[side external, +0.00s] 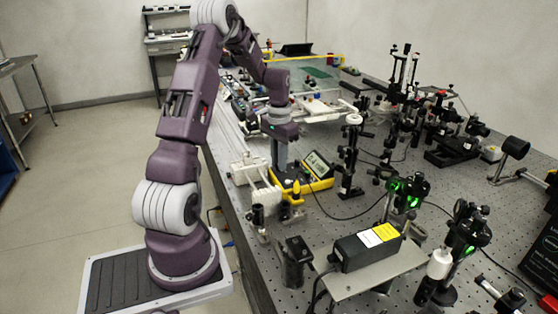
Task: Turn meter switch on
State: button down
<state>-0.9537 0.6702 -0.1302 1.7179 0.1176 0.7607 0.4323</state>
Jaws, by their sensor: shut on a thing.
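The meter (318,183) is a yellow-edged handheld unit with a dark face and a small display. It lies on the perforated bench top near the left edge, in the middle of the side external view. My gripper (284,176) points down at the meter's left part, where its switch is. The jaws are shut on the switch. The switch itself is hidden by the gripper and too small to make out. The display is too small to read.
A white-railed mount (252,170) stands left of the meter, and a black post assembly (349,160) stands close on its right. Small black and yellow posts sit in front. A black box (367,245) lies nearer the camera. Cables cross the bench.

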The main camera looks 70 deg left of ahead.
jog(key=c, duration=1.3)
grip_release()
jog(key=shift+c, duration=0.2)
notch_tip(320, 180, up, 7)
jog(key=shift+r, duration=0.1)
